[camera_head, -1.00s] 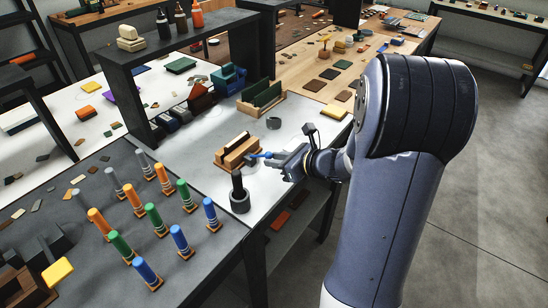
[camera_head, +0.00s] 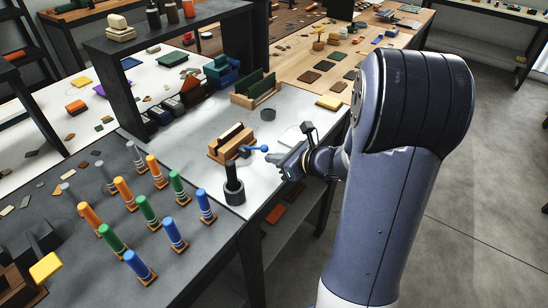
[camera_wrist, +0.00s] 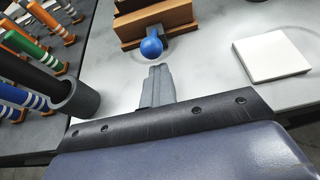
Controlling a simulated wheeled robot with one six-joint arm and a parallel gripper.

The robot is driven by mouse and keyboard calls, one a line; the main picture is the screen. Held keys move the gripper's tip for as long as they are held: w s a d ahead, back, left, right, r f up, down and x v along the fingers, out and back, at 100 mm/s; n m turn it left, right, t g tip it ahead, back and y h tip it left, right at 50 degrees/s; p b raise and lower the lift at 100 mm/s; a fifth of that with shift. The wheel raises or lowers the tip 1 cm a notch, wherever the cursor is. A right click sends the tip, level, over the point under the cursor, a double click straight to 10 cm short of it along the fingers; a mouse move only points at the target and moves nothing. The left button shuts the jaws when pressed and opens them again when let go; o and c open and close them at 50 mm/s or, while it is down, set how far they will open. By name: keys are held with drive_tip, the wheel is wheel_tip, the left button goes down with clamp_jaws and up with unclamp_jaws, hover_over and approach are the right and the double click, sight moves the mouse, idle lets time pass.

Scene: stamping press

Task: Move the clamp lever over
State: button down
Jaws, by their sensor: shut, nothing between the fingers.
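The clamp lever (camera_head: 253,147) is a short arm with a blue ball end. It sticks out from a wooden block holder (camera_head: 220,153) on the white tabletop, toward my gripper. In the wrist view the lever's blue ball (camera_wrist: 151,48) stands just past my fingertips, with the wooden holder (camera_wrist: 160,22) behind it. My gripper (camera_head: 276,162) is shut and empty; its fingers also show in the wrist view (camera_wrist: 159,72). A small gap seems to lie between the fingertips and the ball. The lever's base is partly hidden behind the ball in the wrist view.
A dark cup (camera_head: 234,192) with an upright dark handle stands in front of the holder. A white square pad (camera_wrist: 270,56) lies right of the lever. Several coloured pegs (camera_head: 147,210) stand on the dark mat at left. The tabletop right of the holder is mostly clear.

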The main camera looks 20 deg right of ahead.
drive_tip(key=shift+s+d+f+b, duration=0.1)
drive_tip(key=shift+s+f+b, duration=0.05)
drive_tip(key=shift+f+b, duration=0.45)
drive_tip(key=shift+s+d+f+b, duration=0.1)
drive_tip(key=shift+s+f+b, duration=0.05)
drive_tip(key=shift+f+b, duration=0.4)
drive_tip(key=c, duration=1.7)
unclamp_jaws()
drive_tip(key=shift+r, duration=0.1)
drive_tip(key=v, duration=1)
drive_tip(key=shift+s+d+r+p, duration=0.1)
drive_tip(key=shift+s+d+p, duration=0.1)
drive_tip(key=shift+s+p, duration=0.15)
drive_tip(key=shift+w, duration=0.15)
